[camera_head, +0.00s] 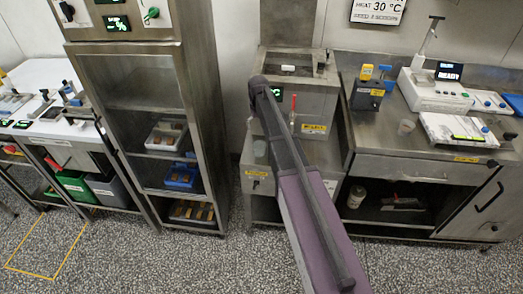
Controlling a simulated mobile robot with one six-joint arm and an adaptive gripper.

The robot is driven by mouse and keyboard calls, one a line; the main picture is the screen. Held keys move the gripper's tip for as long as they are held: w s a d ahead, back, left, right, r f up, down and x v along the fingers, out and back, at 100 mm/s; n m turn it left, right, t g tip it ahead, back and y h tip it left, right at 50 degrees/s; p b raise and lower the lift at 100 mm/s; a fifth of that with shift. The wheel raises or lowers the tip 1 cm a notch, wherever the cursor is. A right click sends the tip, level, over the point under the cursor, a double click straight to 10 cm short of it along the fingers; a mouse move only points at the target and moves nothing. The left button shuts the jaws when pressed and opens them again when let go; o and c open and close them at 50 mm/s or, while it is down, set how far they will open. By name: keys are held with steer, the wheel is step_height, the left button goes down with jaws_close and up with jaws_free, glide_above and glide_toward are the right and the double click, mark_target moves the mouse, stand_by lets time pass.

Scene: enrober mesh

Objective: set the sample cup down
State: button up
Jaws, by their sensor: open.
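A small translucent cup (260,148) stands on the low steel ledge in front of the heated steel unit, just left of my arm. I cannot tell from the picture which is the sample cup. My purple and dark arm reaches up from the bottom across the middle to the steel unit (313,105). Its dark upper joint is beside the unit's left edge. My gripper's fingers cannot be made out; they seem hidden behind the arm.
The right bench (372,137) carries a blue-and-yellow device (371,88), a white instrument (434,92) reading READY and a white scale-like box (458,128). Speckled floor is clear in front.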

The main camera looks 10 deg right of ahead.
steer(key=shift+f, duration=0.2)
step_height(320, 180, down, 8)
steer(key=b, duration=0.8)
steer(key=shift+f+b, duration=0.15)
steer(key=shift+b, duration=0.2)
steer(key=shift+d+f+b, duration=0.15)
steer(key=shift+f+b, duration=2.45)
steer(key=c, duration=0.9)
steer(key=shift+r, duration=0.25)
